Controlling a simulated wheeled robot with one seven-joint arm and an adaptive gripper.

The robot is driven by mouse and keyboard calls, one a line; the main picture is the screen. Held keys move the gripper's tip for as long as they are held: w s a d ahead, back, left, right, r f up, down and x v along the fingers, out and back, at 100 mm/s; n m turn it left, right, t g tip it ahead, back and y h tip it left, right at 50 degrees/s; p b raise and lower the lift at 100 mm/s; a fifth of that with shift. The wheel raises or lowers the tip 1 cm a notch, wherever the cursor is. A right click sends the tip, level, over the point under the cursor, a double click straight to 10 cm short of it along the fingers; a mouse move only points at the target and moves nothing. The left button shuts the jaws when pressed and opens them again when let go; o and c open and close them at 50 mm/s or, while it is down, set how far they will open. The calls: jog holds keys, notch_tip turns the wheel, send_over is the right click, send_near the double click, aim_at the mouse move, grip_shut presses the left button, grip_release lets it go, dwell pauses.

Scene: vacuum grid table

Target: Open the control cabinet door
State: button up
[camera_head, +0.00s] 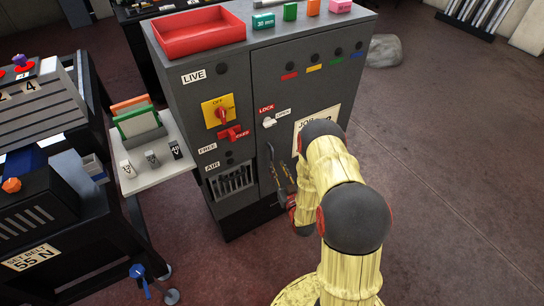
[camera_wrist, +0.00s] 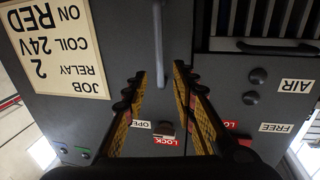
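The grey control cabinet (camera_head: 230,60) stands in the middle of the head view, and its door (camera_head: 290,90) on the right looks closed. A white latch knob (camera_head: 268,122) sits by the LOCK and OPEN labels; it also shows in the wrist view (camera_wrist: 167,129). The vertical bar handle (camera_wrist: 161,45) is on the door below the latch. My gripper (camera_head: 282,180) is in front of the handle. In the wrist view, which is upside down, my gripper (camera_wrist: 161,70) is open, with the handle's end between its fingertips. Contact with the handle cannot be told.
A red tray (camera_head: 200,35) and several coloured blocks sit on the cabinet top. A red rotary switch on a yellow plate (camera_head: 218,111) is left of the door. A white side shelf (camera_head: 155,160) and dark carts stand left. The floor at right (camera_head: 450,170) is clear.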

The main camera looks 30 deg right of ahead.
aim_at(272, 156)
jog(key=w, duration=0.2)
jog(key=w+b, duration=0.1)
jog(key=w, duration=0.2)
jog(key=w+d, duration=0.1)
jog(key=w, duration=0.1)
jog(key=shift+w+d+b, duration=0.1)
jog(key=shift+w+b, duration=0.1)
jog(key=shift+b, duration=0.15)
jog(key=shift+c, duration=0.2)
grip_shut()
dwell(0.4)
